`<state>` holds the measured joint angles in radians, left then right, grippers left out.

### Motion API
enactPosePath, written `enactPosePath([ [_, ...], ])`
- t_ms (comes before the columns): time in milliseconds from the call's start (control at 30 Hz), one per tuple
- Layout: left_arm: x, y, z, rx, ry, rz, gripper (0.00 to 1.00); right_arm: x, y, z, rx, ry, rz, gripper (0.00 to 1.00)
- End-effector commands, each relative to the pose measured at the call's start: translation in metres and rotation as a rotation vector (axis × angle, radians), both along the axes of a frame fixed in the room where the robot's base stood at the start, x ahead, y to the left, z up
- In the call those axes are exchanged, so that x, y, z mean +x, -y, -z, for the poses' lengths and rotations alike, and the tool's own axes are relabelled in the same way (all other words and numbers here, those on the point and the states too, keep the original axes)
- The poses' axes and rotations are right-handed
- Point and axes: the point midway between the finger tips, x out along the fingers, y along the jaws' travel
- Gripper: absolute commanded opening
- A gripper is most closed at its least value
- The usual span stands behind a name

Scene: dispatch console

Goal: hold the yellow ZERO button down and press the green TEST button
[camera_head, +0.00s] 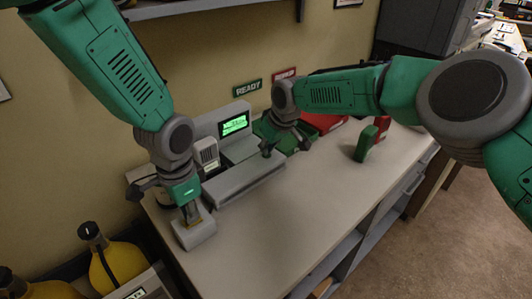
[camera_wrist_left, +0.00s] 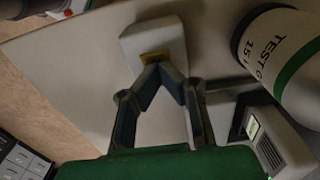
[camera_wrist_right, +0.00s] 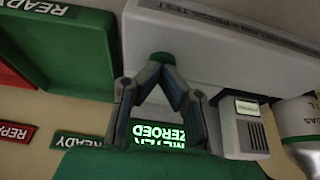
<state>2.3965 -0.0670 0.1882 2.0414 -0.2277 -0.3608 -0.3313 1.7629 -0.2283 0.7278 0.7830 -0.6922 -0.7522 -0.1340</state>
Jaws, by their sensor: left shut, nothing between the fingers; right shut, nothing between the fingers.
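The yellow ZERO button (camera_wrist_left: 153,57) sits on a pale grey box (camera_head: 197,235) at the table's front left. My left gripper (camera_head: 190,212) is shut and empty, pointing down at it; in the left wrist view its fingertips (camera_wrist_left: 158,68) overlap the button's edge and seem to touch it. The green TEST button (camera_wrist_right: 163,58) is on the grey console (camera_head: 243,182). My right gripper (camera_wrist_right: 162,70) is shut and empty, its tips at that button; contact looks likely, but how far it is pressed cannot be told. The console's lit green screen (camera_head: 234,125) reads METER ZEROED in the right wrist view.
A handheld meter (camera_wrist_right: 245,127) stands by the screen, near a white test gas cylinder (camera_wrist_left: 280,55). A green READY tray (camera_wrist_right: 65,45) and a red tray (camera_head: 322,122) lie behind. A green device (camera_head: 366,143) and a red one (camera_head: 382,126) stand right. The table's middle is clear.

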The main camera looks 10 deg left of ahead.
Motion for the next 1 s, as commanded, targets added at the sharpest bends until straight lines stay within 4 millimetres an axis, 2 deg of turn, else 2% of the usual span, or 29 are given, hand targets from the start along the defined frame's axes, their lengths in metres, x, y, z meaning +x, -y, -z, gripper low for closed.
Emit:
enactPosePath([
  [367,0.0,0.0,0.001,0.0,-0.001,0.0,0.0,0.0,0.0,-0.002,-0.001,-0.001,0.0,0.0],
  [1000,0.0,-0.001,0.001,0.0,-0.001,0.0,0.0,0.0,0.0,-0.053,0.0,0.0,0.001,0.0],
])
